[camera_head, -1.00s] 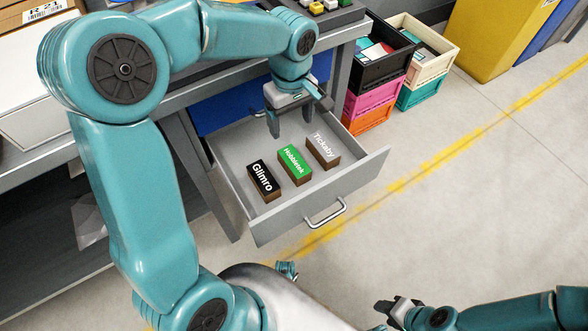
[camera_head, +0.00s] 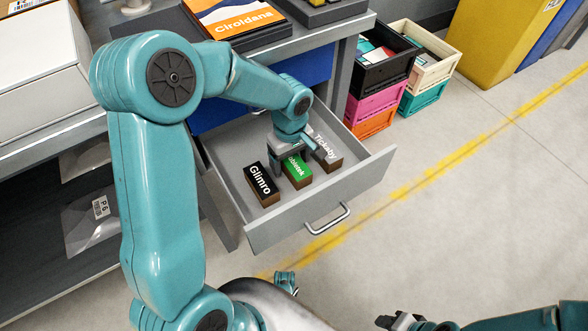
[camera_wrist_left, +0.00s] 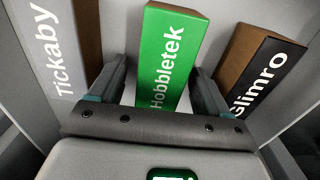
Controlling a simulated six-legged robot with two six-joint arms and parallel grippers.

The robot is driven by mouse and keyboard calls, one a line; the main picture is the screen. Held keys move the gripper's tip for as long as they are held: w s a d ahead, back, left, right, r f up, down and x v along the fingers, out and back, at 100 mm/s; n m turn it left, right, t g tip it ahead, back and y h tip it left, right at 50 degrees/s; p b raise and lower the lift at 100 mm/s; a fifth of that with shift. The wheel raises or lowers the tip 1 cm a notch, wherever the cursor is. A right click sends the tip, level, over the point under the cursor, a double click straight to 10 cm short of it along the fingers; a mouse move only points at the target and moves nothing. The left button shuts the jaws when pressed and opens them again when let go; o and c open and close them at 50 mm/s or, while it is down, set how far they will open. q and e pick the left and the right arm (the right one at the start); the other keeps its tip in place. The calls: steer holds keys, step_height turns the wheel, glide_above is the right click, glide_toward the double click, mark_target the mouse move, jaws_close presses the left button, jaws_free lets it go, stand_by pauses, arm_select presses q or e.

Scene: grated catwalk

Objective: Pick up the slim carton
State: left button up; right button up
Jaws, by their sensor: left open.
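Three small cartons lie in the open grey drawer: a black Glimro carton (camera_head: 261,183), a green Hobbletek carton (camera_head: 299,174) and a grey Tickaby carton (camera_head: 328,152). All have brown sides. My left gripper (camera_head: 298,156) is open over the green carton and hides part of its label. In the left wrist view the green carton (camera_wrist_left: 165,60) lies between the spread fingers, with a gap on each side. The Tickaby carton (camera_wrist_left: 70,50) is at left and the Glimro carton (camera_wrist_left: 262,72) at right there. My right gripper (camera_head: 397,322) is at the bottom edge, its jaws unclear.
The drawer (camera_head: 330,222) has raised walls and a front handle (camera_head: 328,219). An orange Ciroldana box (camera_head: 238,16) lies on the bench above. Stacked crates (camera_head: 384,66) stand behind the drawer at right. The floor right of the drawer is clear.

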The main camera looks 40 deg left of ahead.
arm_select(q)
steer(key=c, duration=1.1)
